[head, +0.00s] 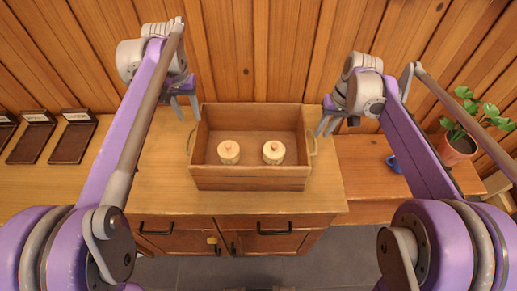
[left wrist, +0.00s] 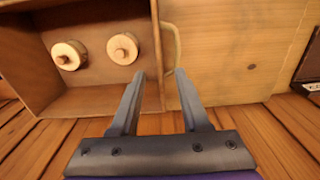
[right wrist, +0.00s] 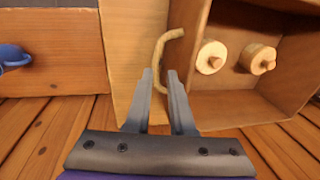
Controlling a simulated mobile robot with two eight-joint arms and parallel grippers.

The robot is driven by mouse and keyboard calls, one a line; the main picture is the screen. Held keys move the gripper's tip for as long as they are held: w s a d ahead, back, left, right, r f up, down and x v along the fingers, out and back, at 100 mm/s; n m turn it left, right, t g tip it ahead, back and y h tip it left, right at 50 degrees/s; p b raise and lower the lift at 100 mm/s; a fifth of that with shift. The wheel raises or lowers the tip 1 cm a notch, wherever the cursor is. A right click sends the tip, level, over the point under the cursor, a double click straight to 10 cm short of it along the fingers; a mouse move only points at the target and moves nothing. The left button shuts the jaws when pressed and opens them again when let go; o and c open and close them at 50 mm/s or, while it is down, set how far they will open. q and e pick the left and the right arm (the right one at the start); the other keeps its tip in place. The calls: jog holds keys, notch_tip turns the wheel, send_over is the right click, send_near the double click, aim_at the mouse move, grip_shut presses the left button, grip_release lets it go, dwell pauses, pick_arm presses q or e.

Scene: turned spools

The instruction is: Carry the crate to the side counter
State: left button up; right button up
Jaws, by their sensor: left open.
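The wooden crate (head: 250,178) stands upright on the middle counter (head: 165,165). My left gripper (head: 185,112) is open behind the crate's left handle (left wrist: 172,50), with no contact visible. My right gripper (head: 326,130) has its fingers apart by the crate's right handle (right wrist: 158,55); the handle shows between and just beyond the fingertips, and I cannot tell whether they touch. A redder wooden counter, apparently the side counter (head: 360,155), adjoins on the right.
A blue mug (head: 393,163) and a potted plant (head: 458,146) stand on the right counter, which has bare room at its left. Dark slanted holders (head: 72,140) stand at the far left. A plank wall (head: 270,50) closes the back.

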aim_at(196, 131)
pick_arm(q)
jog(key=shift+w+d+f, duration=0.1)
jog(key=shift+w, duration=0.3)
pick_arm(e)
jog(key=shift+w+d+f, duration=0.2)
jog(key=shift+w+d, duration=0.05)
jog(key=shift+d, duration=0.05)
pick_arm(q)
notch_tip(196, 131, down, 11)
jog(key=shift+r, duration=0.15)
pick_arm(e)
jog(key=f, duration=0.3)
jog(key=a+f, duration=0.1)
jog(key=f, duration=0.3)
jog(key=a+f, duration=0.1)
jog(key=f, duration=0.2)
jog(key=shift+a+f, duration=0.1)
jog(key=shift+f, duration=0.2)
pick_arm(q)
jog(key=shift+c, duration=0.2)
jog(key=shift+c, duration=1.3)
pick_arm(e)
jog(key=c, duration=0.3)
pick_arm(q)
grip_shut()
pick_arm(e)
grip_shut()
